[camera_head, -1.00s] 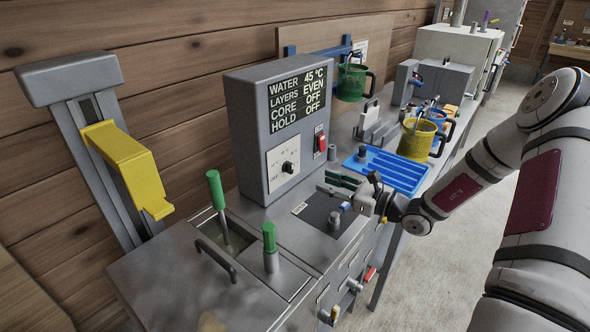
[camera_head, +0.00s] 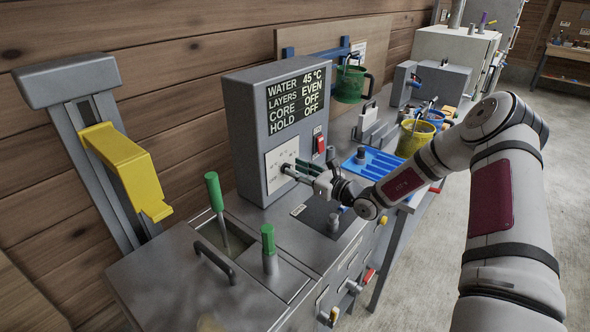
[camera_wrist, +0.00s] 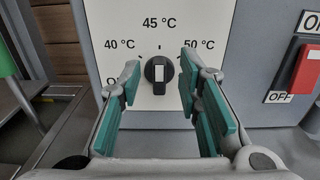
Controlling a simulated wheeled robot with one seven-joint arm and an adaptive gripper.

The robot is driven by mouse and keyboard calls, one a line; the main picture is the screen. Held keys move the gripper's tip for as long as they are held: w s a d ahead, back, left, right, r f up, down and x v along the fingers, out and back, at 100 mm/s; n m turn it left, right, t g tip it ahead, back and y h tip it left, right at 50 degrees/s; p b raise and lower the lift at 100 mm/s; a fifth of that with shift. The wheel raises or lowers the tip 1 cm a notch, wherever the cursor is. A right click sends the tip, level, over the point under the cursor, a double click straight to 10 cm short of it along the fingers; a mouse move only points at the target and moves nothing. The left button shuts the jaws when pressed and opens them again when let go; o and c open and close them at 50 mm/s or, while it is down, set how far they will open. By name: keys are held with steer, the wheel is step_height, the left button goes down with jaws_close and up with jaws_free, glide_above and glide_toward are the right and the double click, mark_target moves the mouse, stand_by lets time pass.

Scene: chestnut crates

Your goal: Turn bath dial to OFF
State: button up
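In the head view my gripper (camera_head: 286,168) reaches the white dial plate (camera_head: 281,158) on the grey control box (camera_head: 245,125) and hides the dial. The display (camera_head: 296,101) reads WATER 45 °C, LAYERS EVEN, CORE OFF, HOLD OFF.
A red switch (camera_head: 319,143) is right of the dial plate; it also shows in the wrist view (camera_wrist: 307,70). Green-handled levers (camera_head: 214,192) rise from the bench at front left. A blue tray (camera_head: 375,163) and yellow bucket (camera_head: 415,138) stand right of the box.

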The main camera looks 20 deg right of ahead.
steer(key=shift+w+a, duration=0.35)
steer(key=shift+w, duration=0.15)
jaws_close()
